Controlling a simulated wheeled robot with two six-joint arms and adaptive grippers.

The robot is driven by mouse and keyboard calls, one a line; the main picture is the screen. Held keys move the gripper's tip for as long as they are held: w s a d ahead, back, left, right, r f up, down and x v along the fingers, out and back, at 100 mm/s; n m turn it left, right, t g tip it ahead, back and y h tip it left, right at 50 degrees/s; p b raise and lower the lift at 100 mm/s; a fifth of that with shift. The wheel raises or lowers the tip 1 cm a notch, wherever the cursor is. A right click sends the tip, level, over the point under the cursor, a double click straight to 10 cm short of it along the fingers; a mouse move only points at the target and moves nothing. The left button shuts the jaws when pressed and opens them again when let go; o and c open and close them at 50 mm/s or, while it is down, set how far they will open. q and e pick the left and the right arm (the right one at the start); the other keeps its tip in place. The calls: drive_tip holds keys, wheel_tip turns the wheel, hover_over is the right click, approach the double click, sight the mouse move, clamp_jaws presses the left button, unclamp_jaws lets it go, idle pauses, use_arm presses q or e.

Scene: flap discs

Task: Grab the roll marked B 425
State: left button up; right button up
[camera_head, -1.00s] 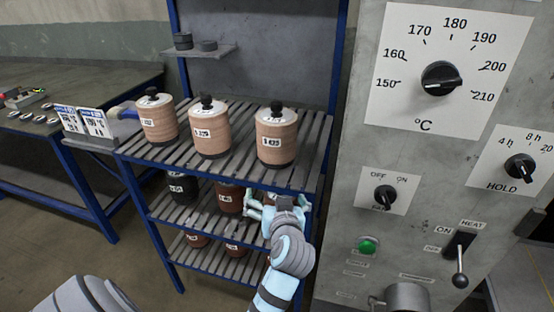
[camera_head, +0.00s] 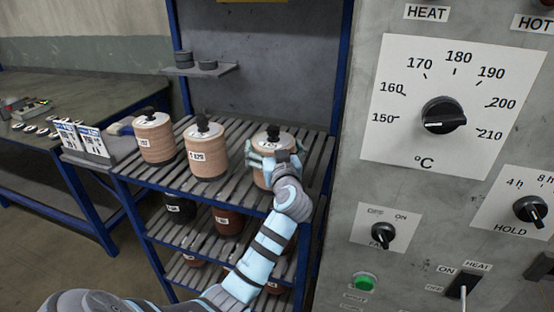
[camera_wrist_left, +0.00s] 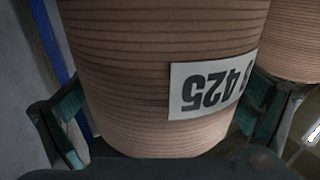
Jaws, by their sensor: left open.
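The roll marked B 425 (camera_head: 273,136) is a tan ribbed roll with a pale top and a black knob. It stands upright on the right of the rack's top shelf. My left gripper (camera_head: 276,160) is open in front of it and covers its front in the head view. In the left wrist view the roll (camera_wrist_left: 135,70) fills the middle, its label upside down, reading 425 with a partly visible letter. The fingers (camera_wrist_left: 155,130) stand on either side of the roll. Whether they touch it cannot be told. My right gripper is not in view.
Two similar tan rolls (camera_head: 206,155) (camera_head: 155,140) stand to the left on the top shelf. Darker rolls (camera_head: 228,221) sit on the lower shelves. A grey control panel (camera_head: 440,205) stands close on the right. A blue rack post (camera_head: 342,75) rises behind.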

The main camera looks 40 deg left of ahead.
use_arm(q)
drive_tip(key=shift+w+a+f, duration=0.1)
drive_tip(key=shift+w+f, duration=0.1)
drive_tip(key=shift+w, duration=0.1)
drive_tip(key=shift+s+r, duration=0.2)
drive_tip(key=shift+s, duration=0.2)
drive_tip(key=c, duration=0.6)
drive_tip(key=shift+w, duration=0.1)
drive_tip(key=c, duration=1)
drive_tip(key=shift+w+r, duration=0.1)
